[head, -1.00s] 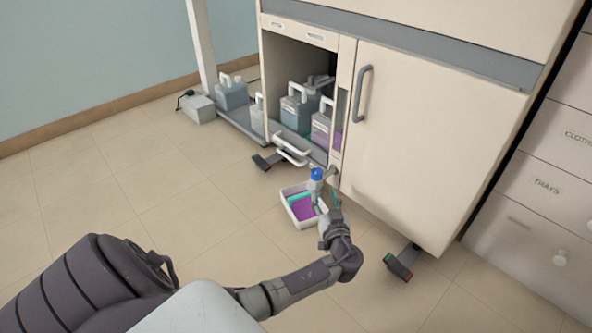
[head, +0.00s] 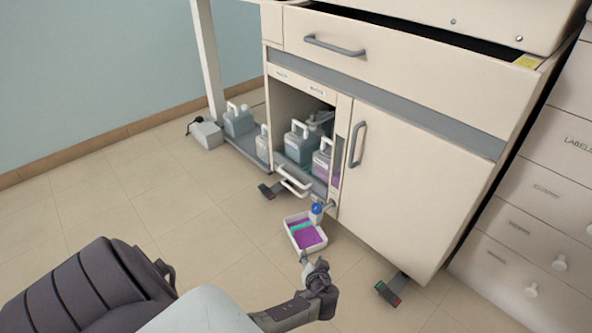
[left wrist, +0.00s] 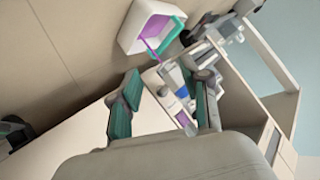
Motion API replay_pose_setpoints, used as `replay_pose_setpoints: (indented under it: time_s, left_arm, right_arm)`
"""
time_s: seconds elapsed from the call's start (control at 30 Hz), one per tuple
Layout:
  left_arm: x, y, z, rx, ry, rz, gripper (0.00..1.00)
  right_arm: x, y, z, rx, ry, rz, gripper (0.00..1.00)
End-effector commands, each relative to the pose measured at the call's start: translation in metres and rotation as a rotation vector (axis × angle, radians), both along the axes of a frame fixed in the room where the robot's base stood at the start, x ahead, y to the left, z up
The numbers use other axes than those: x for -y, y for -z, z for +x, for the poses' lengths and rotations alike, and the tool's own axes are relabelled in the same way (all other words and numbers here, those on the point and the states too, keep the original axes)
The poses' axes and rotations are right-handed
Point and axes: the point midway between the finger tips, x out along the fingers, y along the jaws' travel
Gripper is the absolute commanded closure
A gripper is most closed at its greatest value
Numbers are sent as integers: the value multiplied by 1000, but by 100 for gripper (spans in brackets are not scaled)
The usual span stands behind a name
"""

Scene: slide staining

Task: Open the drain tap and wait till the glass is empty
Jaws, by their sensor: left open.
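The small tap fitting with a blue top (head: 317,208) sits low at the cabinet's front, above a white tray (head: 289,228). Purple liquid (head: 309,239) and a teal strip show inside the tray. In the left wrist view the tray (left wrist: 128,38) lies beyond the fingers, and a thin purple streak (left wrist: 150,49) runs at its edge toward the fitting. The blue part (left wrist: 182,92) shows between the fingers, with purple behind it. My left gripper (head: 304,258) is open and empty, on the near side of the tray. I cannot tell the glass's level.
The cabinet's open bay holds several handled jugs (head: 298,146), one with purple contents. A closed door (head: 415,180) is to the right, and drawers (head: 535,205) stand farther right. Cabinet feet (head: 391,289) stick out onto the floor. The tiled floor at left (head: 130,220) is clear.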

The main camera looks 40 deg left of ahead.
Motion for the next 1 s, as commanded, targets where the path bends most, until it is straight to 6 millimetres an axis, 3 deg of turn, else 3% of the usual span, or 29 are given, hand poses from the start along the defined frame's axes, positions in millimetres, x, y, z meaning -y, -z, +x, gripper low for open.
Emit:
replay_pose_setpoints:
  time_s: [0.03,0.6,0.8,1.0]
  left_arm:
    - [2,-8,-7,-33,12,-10,53]
    - [28,-7,-87,-342,154,-127,53]
    - [35,-7,-108,-401,187,-156,53]
    - [37,-5,-114,-420,202,-167,53]
  right_arm:
    - [0,-19,0,0,0,0,100]
    - [0,-113,0,0,0,0,100]
    - [0,-131,0,0,0,0,100]
    - [0,-136,0,0,0,0,100]
